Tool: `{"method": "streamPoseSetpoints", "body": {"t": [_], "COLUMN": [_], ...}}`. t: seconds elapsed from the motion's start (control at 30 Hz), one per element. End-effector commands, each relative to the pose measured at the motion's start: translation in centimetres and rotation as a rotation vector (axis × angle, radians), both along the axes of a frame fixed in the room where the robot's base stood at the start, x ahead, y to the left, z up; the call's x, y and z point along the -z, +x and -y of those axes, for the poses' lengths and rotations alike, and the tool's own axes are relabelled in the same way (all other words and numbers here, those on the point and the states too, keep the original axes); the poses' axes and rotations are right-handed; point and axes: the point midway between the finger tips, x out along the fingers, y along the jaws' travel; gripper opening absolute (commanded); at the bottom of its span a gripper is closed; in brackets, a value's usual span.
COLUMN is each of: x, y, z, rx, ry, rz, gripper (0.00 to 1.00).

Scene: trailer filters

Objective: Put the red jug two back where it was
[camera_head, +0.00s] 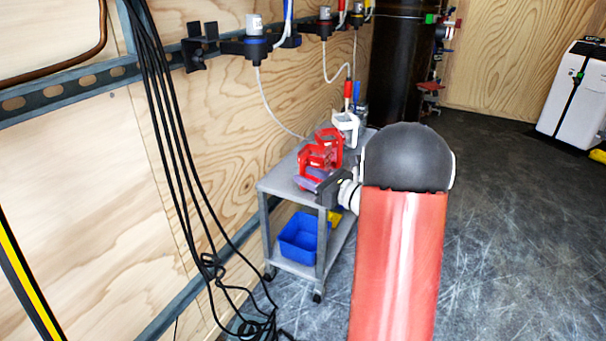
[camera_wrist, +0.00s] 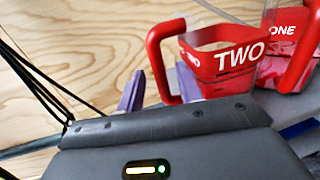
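The red jug two (camera_wrist: 222,68), clear with a red band reading "TWO" and a red handle, is upright in the wrist view. In the head view jug two (camera_head: 316,158) is at the near end of the grey cart's top. My gripper (camera_wrist: 160,85) is at its handle side, purple fingers apart. The handle's upright bar shows between the fingers, and the right finger is partly hidden behind the handle and jug. In the head view my gripper (camera_head: 312,184) is low beside the jug. The jug's base is hidden.
Red jug one (camera_wrist: 290,45) stands close beside jug two, and a white jug (camera_head: 346,124) is farther back on the cart (camera_head: 282,181). A blue bin (camera_head: 299,238) sits on the lower shelf. Black cables (camera_head: 175,120) hang at left. Dispensers with hoses (camera_head: 256,45) are on the wall rail.

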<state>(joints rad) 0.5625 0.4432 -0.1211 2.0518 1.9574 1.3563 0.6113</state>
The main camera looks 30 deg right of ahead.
Motion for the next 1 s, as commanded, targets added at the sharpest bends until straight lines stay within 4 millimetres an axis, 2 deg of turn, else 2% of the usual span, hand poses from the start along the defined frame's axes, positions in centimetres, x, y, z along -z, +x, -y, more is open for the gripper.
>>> {"method": "streamPoseSetpoints", "body": {"t": [0.1,0.3,0.47,0.57,0.67,0.77,0.8,0.87,0.9,1.0], "x": [-0.1,0.0,0.0,-0.2,-1.0,-2.1,-2.5,-2.6,-2.5,-1.9], "y": [-2.5,-6.2,-8.0,-8.6,-9.0,-10.4,-11.6,-13.9,-15.7,-20.5], "z": [1.3,3.1,4.0,3.7,0.8,-5.5,-8.5,-12.6,-14.9,-18.9], "rx": [0.004,0.003,0.002,-0.014,-0.101,-0.289,-0.384,-0.538,-0.640,-0.876], "ry": [0.001,0.000,0.000,-0.010,-0.087,-0.266,-0.366,-0.544,-0.671,-1.003], "rz": [0.000,0.000,0.000,0.000,-0.007,-0.018,-0.016,-0.006,0.010,0.073], "gripper": [0.36,0.36,0.36,0.36,0.36,0.36,0.36,0.36,0.36,0.36]}}
